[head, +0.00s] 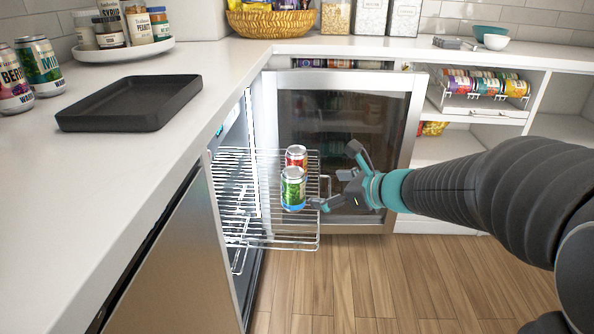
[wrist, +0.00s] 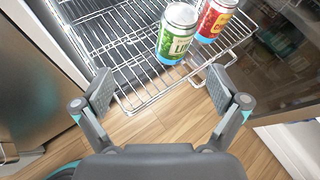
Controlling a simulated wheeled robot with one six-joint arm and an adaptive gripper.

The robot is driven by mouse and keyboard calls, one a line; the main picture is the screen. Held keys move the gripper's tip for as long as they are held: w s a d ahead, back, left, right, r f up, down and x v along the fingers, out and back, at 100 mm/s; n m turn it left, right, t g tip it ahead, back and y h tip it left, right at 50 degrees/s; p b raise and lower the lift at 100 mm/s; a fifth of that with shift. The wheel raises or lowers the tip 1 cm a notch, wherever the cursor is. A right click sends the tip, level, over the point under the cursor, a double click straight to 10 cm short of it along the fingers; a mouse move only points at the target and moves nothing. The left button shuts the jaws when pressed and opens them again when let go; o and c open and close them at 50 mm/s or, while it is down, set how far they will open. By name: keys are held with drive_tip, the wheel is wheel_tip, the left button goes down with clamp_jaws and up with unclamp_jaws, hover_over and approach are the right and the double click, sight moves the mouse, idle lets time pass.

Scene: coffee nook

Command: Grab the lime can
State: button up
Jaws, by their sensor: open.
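The lime can (head: 292,189), green with a blue bottom band and a silver top, stands upright on the pulled-out wire rack (head: 262,240). In the wrist view the lime can (wrist: 177,35) is beyond my fingertips, with part of its lettering readable. A red can (head: 297,157) stands close behind it; it also shows in the wrist view (wrist: 215,19). My gripper (head: 338,178) is open and empty, just to the right of the rack and the lime can. In the wrist view my gripper (wrist: 166,92) has both fingers spread, with the rack's front edge beyond them.
The open fridge door (head: 343,115) stands behind the rack. A dark tray (head: 130,103) and two cans (head: 38,66) are on the left counter. A can dispenser (head: 480,95) sits on the right shelf. The wooden floor (head: 380,285) below is clear.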

sight(301, 176)
drive_tip(key=w+a+f+m, duration=0.1)
drive_tip(key=w, duration=0.2)
drive_tip(key=w+a+f+m, duration=0.1)
drive_tip(key=w+a, duration=0.1)
drive_tip(key=w+a+f+t, duration=0.1)
drive_tip(key=w, duration=0.2)
drive_tip(key=shift+w+a+f+m, duration=0.25)
drive_tip(key=shift+w+a+m, duration=0.05)
drive_tip(key=shift+a+m, duration=0.1)
drive_tip(key=shift+x, duration=2.6)
drive_tip(key=shift+a+r, duration=0.1)
drive_tip(key=shift+r, duration=0.1)
drive_tip(key=c, duration=1.5)
drive_tip(key=shift+c, duration=0.6)
drive_tip(key=shift+r, duration=0.2)
